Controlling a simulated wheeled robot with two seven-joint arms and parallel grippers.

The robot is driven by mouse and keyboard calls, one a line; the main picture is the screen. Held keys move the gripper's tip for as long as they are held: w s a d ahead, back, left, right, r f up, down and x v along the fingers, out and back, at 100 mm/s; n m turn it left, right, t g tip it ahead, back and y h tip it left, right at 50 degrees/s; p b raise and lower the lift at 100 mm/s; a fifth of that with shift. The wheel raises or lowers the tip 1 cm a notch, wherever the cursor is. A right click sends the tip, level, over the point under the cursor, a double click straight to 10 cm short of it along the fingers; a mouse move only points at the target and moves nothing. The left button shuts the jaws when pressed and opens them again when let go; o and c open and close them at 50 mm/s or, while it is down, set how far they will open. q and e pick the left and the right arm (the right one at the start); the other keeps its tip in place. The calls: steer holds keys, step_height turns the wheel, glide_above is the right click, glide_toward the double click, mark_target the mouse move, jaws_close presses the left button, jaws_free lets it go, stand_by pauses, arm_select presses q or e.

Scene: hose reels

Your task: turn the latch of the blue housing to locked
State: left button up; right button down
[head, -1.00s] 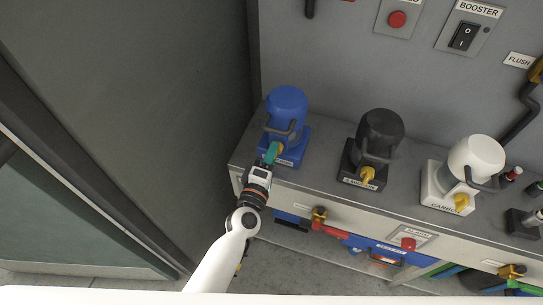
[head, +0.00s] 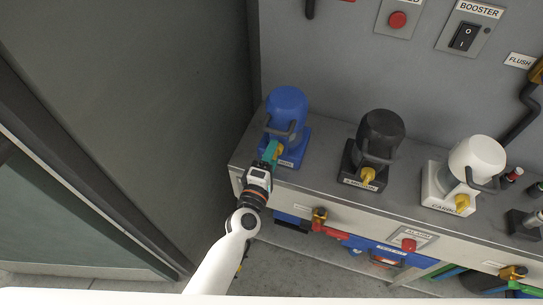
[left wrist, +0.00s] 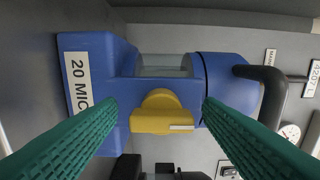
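The blue housing (head: 287,106) stands at the left end of the grey shelf in the head view, with a dark handle on its front. In the left wrist view it lies sideways (left wrist: 225,80), with a label reading "20 MIC" on its base. Its yellow latch (left wrist: 163,113) shows between my two green fingers. My left gripper (head: 270,151) is at the front of the blue housing. In the left wrist view the left gripper (left wrist: 160,105) is open, with a gap between each finger and the latch. My right gripper is not in view.
A black housing (head: 382,130) and a white housing (head: 477,157) with yellow latches stand to the right on the shelf. A red-handled valve (head: 320,216) and an alarm button (head: 408,245) are on the front below. A dark panel (head: 150,120) rises at left.

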arm_select(q)
steer(key=b+v, duration=0.1)
steer(key=v, duration=1.1)
steer(key=shift+b, duration=0.3)
steer(key=s+a+f+m+g+y, duration=0.1)
steer(key=s+a+f+m+g, duration=0.15)
steer(key=f, duration=0.75)
steer(key=s+a+f+m+g, duration=0.2)
steer(key=s+f+m+g, duration=0.15)
steer(key=f, duration=0.75)
steer(key=s+a+f+m+g+y, duration=0.15)
steer(key=s+f+m, duration=0.25)
steer(key=f, duration=0.6)
steer(key=s+a+f+m+g+y, duration=0.1)
steer(key=s+a+f+m+g, duration=0.1)
steer(key=s, duration=0.5)
steer(key=s+a+f+m+g+y, duration=0.1)
steer(key=s+a+f+m+g, duration=0.1)
steer(key=s+a+f, duration=0.4)
steer(key=s+a+f+m+g+y, duration=0.1)
steer(key=s+a+f+m+g, duration=0.2)
steer(key=s+f, duration=0.4)
steer(key=shift+s+a+f+g, duration=0.15)
steer(key=shift+s+a+g, duration=0.7)
steer(key=shift+s, duration=0.05)
